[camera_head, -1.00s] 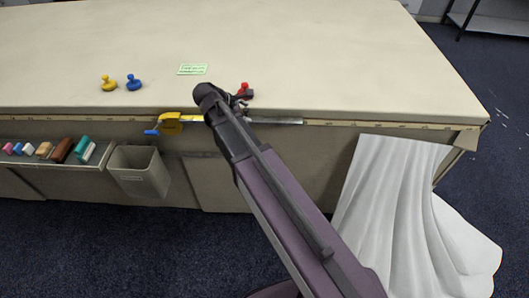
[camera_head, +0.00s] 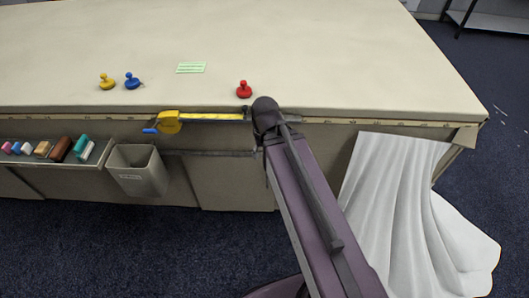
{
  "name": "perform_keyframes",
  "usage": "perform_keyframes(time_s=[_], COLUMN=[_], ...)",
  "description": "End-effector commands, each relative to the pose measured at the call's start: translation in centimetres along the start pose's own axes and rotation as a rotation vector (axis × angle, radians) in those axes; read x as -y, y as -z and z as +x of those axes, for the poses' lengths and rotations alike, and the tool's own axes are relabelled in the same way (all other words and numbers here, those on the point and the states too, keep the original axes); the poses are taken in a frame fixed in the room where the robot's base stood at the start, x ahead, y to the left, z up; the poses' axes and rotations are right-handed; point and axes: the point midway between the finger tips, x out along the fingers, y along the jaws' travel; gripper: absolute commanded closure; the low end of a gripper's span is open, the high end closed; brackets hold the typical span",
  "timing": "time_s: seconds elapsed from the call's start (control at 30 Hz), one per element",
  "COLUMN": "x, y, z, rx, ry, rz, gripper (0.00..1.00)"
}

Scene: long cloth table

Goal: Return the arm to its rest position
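My arm, with a purple link (camera_head: 310,205) and a dark joint (camera_head: 265,112) at its far end, reaches up from the bottom of the head view to the table's front edge. My gripper does not show; I cannot see whether it holds anything. A red knob-shaped piece (camera_head: 244,90) stands on the table (camera_head: 330,60), just left of and beyond the dark joint. A yellow piece (camera_head: 107,82) and a blue piece (camera_head: 132,81) of like shape stand further left, apart from my arm.
A green-lined card (camera_head: 191,68) lies on the table. A yellow tool with a blue tip (camera_head: 168,123) sits at the front edge. Below are a grey bin (camera_head: 138,172) and a tray (camera_head: 50,155) of coloured blocks. White cloth (camera_head: 400,210) hangs right of my arm.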

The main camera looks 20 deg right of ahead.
Motion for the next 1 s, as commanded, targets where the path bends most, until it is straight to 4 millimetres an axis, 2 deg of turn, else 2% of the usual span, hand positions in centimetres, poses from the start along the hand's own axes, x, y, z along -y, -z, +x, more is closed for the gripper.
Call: perform_keyframes(time_s=[0.33, 0.73, 1.0], x=[0.0, 0.0, 0.0], y=[0.1, 0.1, 0.1], z=[-0.6, -4.6, -4.8], rx=[0.000, -0.001, -0.001], ry=[-0.002, -0.004, -0.004], rz=[-0.004, -0.005, -0.005], gripper=[0.28, 0.28, 0.28])
